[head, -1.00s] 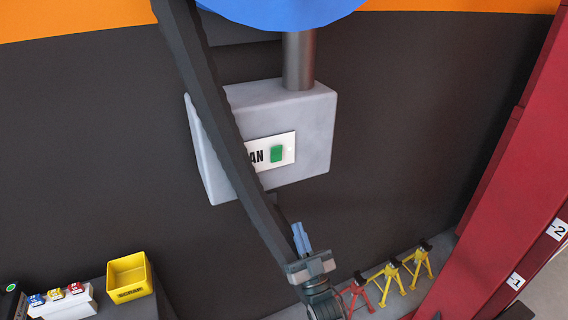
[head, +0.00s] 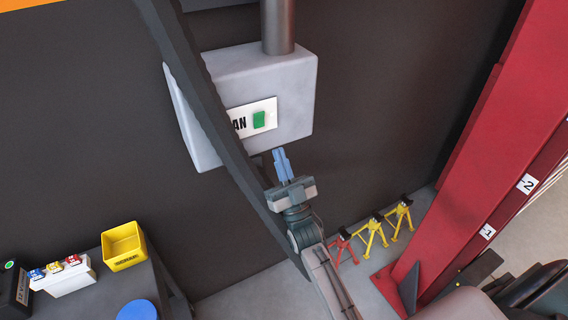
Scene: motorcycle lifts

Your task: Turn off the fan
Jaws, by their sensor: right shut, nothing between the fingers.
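The fan switch box (head: 290,80) is a grey box on the dark wall in the upper middle of the head view. A white label plate (head: 268,107) on its front shows the letters "AN", the rest hidden behind a dark bar. A green switch (head: 259,120) sits on the plate. My right gripper (head: 280,154) is below the switch and points up toward it. Its blue fingers are shut and empty, and appear apart from the switch. My left gripper is not in view.
A dark slanted bar (head: 200,85) crosses in front of the box. A yellow bin (head: 123,246) and a white button box (head: 62,277) are at lower left. Yellow jack stands (head: 375,234) and a red lift post (head: 480,140) stand at right.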

